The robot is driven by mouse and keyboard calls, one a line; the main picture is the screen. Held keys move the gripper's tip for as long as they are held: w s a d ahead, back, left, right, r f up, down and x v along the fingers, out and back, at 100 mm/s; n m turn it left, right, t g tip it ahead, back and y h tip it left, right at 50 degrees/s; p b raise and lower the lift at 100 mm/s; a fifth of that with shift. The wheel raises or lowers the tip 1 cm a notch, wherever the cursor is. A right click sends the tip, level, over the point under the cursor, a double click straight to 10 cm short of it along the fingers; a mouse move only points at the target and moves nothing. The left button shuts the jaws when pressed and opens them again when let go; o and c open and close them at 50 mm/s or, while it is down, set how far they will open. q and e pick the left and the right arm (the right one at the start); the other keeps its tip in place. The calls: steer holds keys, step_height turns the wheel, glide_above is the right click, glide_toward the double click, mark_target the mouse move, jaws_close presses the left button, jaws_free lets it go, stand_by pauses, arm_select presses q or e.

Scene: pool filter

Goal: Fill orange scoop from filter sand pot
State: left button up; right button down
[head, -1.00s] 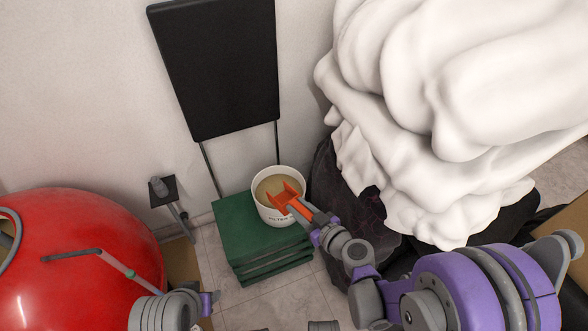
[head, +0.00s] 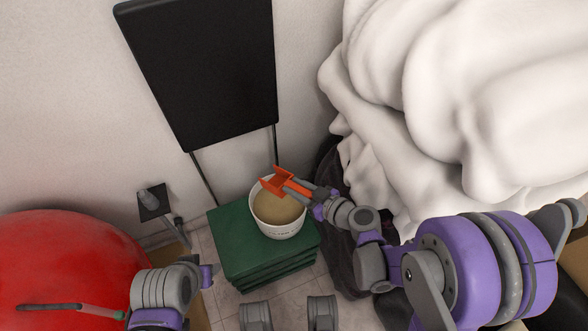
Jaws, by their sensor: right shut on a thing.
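The filter sand pot (head: 278,226) is a white round tub with tan sand (head: 279,206) inside. It stands on a green stack. The orange scoop (head: 277,181) is over the back rim of the pot, above the sand level. Whether it holds sand I cannot tell. My right gripper (head: 306,191) is shut on the scoop's handle, at the pot's right side. My left arm comes in at the lower left, its gripper (head: 208,276) pointing right; its fingers are too unclear to read.
The green stack (head: 235,240) carries the pot. A black panel (head: 205,70) leans at the wall behind. A white draped bulk (head: 470,100) crowds the right side. A red sphere (head: 60,260) is at the lower left, with a grey bracket (head: 150,202) on the wall beside it.

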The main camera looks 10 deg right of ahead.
steer(key=shift+s+r, duration=0.15)
steer(key=shift+s, duration=0.05)
steer(key=shift+w+a+f+g+h, duration=0.15)
steer(key=shift+f+g+h, duration=0.05)
steer(key=shift+f, duration=0.2)
steer(key=shift+w+a+f+g+h, duration=0.15)
steer(key=shift+f+g+h, duration=0.05)
steer(key=shift+f, duration=0.2)
steer(key=f, duration=0.1)
steer(key=w+a+f+g+h, duration=0.1)
steer(key=f+g+h, duration=0.1)
steer(key=shift+w+a+f, duration=0.15)
steer(key=shift+w+f, duration=0.05)
steer(key=shift+f, duration=0.15)
step_height(320, 180, down, 6)
steer(key=b, duration=0.4)
steer(key=shift+f+b, duration=0.2)
steer(key=shift+b, duration=0.15)
steer(key=shift+w+r, duration=0.1)
steer(key=shift+r, duration=0.05)
stand_by(0.4)
